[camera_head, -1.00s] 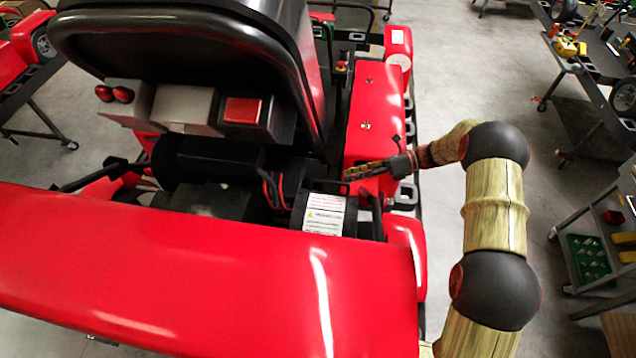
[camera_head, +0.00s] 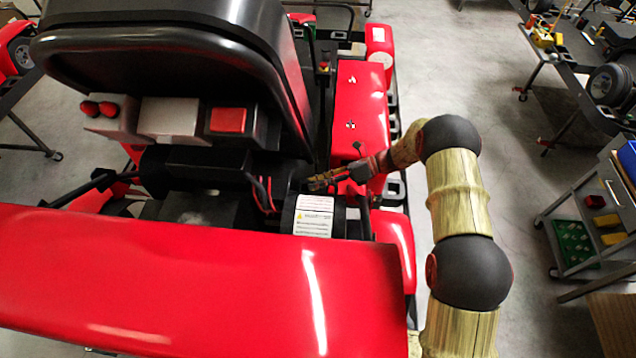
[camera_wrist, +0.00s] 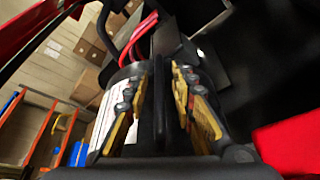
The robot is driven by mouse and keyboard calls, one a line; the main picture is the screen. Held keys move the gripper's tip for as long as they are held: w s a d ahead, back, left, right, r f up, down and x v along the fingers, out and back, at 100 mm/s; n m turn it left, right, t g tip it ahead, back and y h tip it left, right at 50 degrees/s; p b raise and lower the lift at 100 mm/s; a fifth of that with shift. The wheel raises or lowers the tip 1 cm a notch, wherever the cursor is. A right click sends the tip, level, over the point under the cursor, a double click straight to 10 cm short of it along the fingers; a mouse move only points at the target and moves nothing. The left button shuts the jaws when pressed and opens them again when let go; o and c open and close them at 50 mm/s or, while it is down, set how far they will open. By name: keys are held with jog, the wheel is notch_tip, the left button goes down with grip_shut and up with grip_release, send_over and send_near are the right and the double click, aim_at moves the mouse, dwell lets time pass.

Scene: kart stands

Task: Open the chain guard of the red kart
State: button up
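The red kart (camera_head: 190,278) fills the left and middle of the head view, seen from behind and above. A black cover with a white warning label, which looks like the chain guard (camera_head: 313,216), sits behind the seat beside the red right side pod. My gripper (camera_head: 318,181) reaches in from the right at the guard's far edge. In the wrist view my gripper (camera_wrist: 160,108) is open, its yellow-and-black fingers on either side of a dark upright edge. The guard's label (camera_wrist: 112,105) shows behind the left finger. Contact with the edge cannot be told.
The black seat (camera_head: 180,70) rises left of my gripper, with red cables (camera_head: 262,190) close by. A grey trolley (camera_head: 580,225) with coloured bins stands at right. Floor between is clear.

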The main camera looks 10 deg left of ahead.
jog(key=shift+c, duration=1.3)
grip_shut()
